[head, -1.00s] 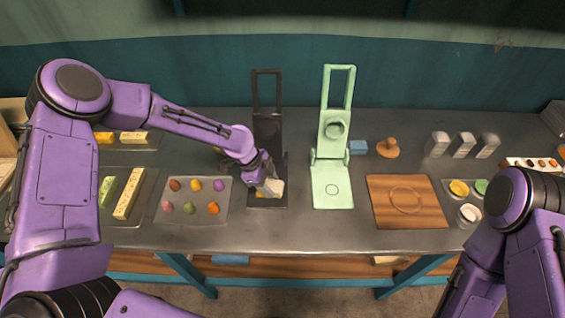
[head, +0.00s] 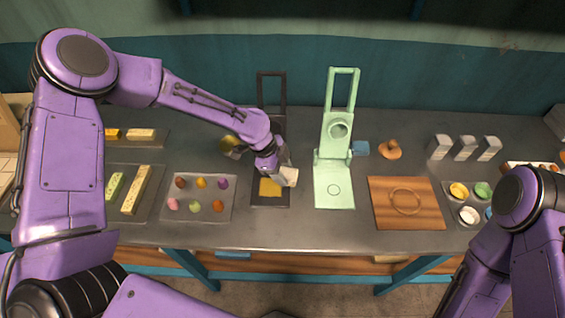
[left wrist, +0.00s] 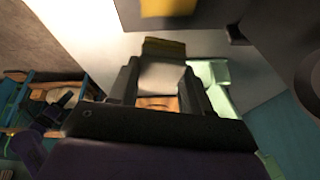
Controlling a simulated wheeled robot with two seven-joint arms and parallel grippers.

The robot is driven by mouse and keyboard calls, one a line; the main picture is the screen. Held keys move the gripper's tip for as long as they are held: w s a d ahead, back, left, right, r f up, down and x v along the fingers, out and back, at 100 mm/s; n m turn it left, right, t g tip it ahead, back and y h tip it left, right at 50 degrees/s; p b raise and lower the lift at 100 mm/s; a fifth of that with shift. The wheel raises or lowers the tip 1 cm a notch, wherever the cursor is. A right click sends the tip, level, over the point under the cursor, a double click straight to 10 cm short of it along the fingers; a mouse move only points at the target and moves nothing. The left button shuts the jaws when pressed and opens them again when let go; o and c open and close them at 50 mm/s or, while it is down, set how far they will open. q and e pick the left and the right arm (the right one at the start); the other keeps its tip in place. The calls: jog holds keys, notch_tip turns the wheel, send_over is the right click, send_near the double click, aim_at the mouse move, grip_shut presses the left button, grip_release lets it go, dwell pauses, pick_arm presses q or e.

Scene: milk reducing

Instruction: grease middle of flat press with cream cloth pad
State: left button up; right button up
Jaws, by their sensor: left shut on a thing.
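The dark flat press (head: 257,195) stands open, with its lid and handle frame raised at the back. A yellow patch (head: 270,187) lies in the middle of its lower plate. My left gripper (head: 283,169) is shut on the cream cloth pad (head: 289,177) and holds it at the right edge of that plate, beside the yellow patch. I cannot tell whether the pad touches anything. In the left wrist view the pad (left wrist: 162,78) sits between the fingers, and yellow (left wrist: 167,8) shows beyond it. My right gripper is out of view.
A pale green press (head: 333,190) stands open just right of the pad. A tray of small coloured balls (head: 184,196) lies left of the dark press. A wooden board (head: 405,218) lies further right. The table front (head: 290,228) is clear.

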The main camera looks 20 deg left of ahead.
pick_arm(q)
jog(key=shift+s+r, duration=0.1)
jog(key=shift+r, duration=0.85)
